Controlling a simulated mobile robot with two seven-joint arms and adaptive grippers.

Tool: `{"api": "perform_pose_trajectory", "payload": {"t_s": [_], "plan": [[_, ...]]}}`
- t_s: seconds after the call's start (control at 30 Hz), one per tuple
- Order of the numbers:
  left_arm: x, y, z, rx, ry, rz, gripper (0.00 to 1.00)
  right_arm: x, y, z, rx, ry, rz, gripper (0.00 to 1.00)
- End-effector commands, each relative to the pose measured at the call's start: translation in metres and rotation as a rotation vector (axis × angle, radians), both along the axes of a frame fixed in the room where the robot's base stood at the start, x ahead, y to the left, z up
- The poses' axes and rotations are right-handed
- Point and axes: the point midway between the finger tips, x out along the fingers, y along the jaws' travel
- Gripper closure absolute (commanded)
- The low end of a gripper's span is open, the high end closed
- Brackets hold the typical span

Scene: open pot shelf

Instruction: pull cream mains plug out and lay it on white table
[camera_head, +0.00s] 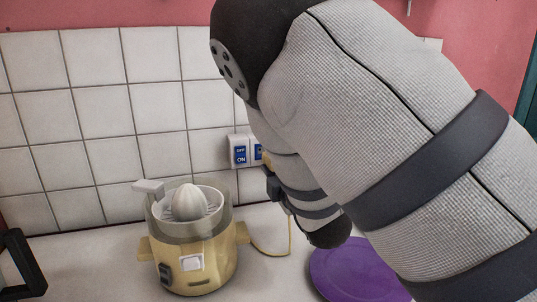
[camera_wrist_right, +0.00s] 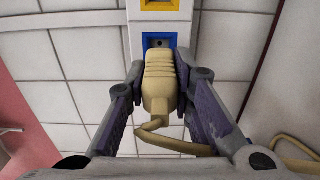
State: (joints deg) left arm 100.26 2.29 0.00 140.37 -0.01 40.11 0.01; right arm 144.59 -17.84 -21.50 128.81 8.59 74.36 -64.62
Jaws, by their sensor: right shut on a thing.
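The cream mains plug (camera_wrist_right: 160,85) sits between the two fingers of my right gripper (camera_wrist_right: 159,88), which is shut on it. Its top end is at the blue-framed socket (camera_wrist_right: 158,40) on the white wall plate; I cannot tell whether its pins are inside. Its cream cord (camera_wrist_right: 180,146) bends away to the right below the fingers. In the head view my right arm hides most of the gripper and plug in front of the wall socket (camera_head: 258,152). The white table (camera_head: 95,265) lies below. My left gripper is not recognisable in any view.
A cream citrus juicer (camera_head: 205,245) stands on the table left of my right arm, with a cord (camera_head: 289,238) beside it. A purple plate (camera_head: 350,270) lies below my arm. A black angular thing (camera_head: 22,262) is at the left edge. Table between it and the juicer is clear.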

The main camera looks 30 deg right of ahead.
Motion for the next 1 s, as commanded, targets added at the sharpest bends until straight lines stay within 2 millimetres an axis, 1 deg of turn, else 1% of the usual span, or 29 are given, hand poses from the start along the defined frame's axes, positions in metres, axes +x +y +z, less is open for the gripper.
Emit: {"api": "perform_pose_trajectory", "payload": {"t_s": [0.03,0.13,0.6,1.0], "plan": [[0.002,0.000,0.002,0.000,-0.009,0.000,1.00,-0.003,0.001,0.003,0.000,-0.004,0.000,1.00],[0.005,0.000,0.004,0.000,-0.017,0.000,1.00,-0.006,0.001,0.003,0.000,-0.004,0.000,1.00],[0.008,0.000,0.007,0.000,-0.029,0.000,1.00,-0.024,0.006,0.001,-0.001,-0.002,0.000,1.00],[0.008,0.000,0.007,0.000,-0.029,0.000,1.00,-0.025,0.005,0.000,0.001,0.009,0.008,1.00]]}}
